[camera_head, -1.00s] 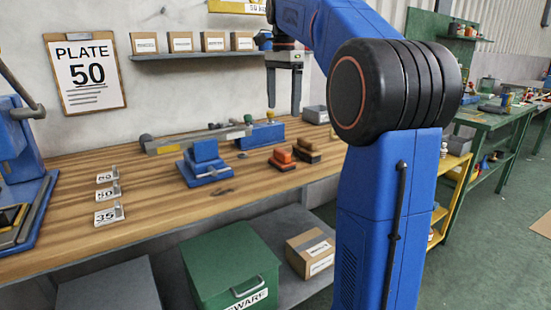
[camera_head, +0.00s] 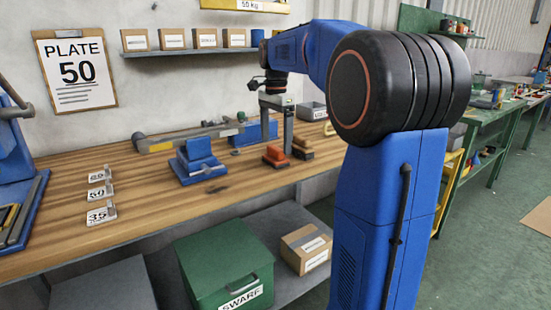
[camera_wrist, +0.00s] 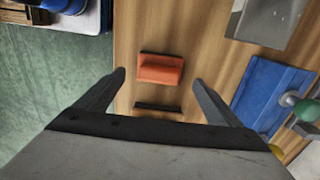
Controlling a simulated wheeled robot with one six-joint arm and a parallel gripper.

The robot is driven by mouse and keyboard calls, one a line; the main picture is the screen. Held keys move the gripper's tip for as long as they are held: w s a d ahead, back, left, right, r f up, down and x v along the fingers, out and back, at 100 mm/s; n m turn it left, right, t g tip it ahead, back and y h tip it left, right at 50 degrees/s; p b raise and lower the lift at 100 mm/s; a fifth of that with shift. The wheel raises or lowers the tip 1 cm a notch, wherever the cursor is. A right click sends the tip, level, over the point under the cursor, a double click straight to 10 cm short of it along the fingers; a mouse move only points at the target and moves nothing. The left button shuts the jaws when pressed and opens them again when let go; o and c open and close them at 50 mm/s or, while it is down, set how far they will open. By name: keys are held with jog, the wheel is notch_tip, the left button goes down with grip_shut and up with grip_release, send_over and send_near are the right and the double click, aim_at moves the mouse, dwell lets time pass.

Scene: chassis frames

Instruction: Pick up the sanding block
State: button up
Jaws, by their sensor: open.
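An orange-red block with a raised grip, which looks like the sanding block (camera_head: 275,157), sits on the wooden bench. In the wrist view the orange-red block (camera_wrist: 160,69) lies ahead between the two fingertip lines, apart from both fingers. My gripper (camera_head: 276,146) is open and points down over the bench close to the block. In the wrist view my gripper (camera_wrist: 160,80) shows its fingers spread wide with nothing held. How high the fingertips stand above the block is hard to tell.
A brown block (camera_head: 302,148) stands just right of the orange-red one. A dark strip (camera_wrist: 158,107) lies nearby in the wrist view. A blue block-like fixture (camera_head: 198,160) stands left, and a grey bin (camera_head: 313,111) behind.

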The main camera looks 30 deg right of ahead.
aim_at(276, 147)
jog(key=shift+s+a+f, duration=0.1)
jog(key=shift+f, duration=2.25)
jog(key=shift+c, duration=0.7)
jog(key=c, duration=1.2)
notch_tip(276, 147, up, 10)
jog(key=shift+r, duration=0.1)
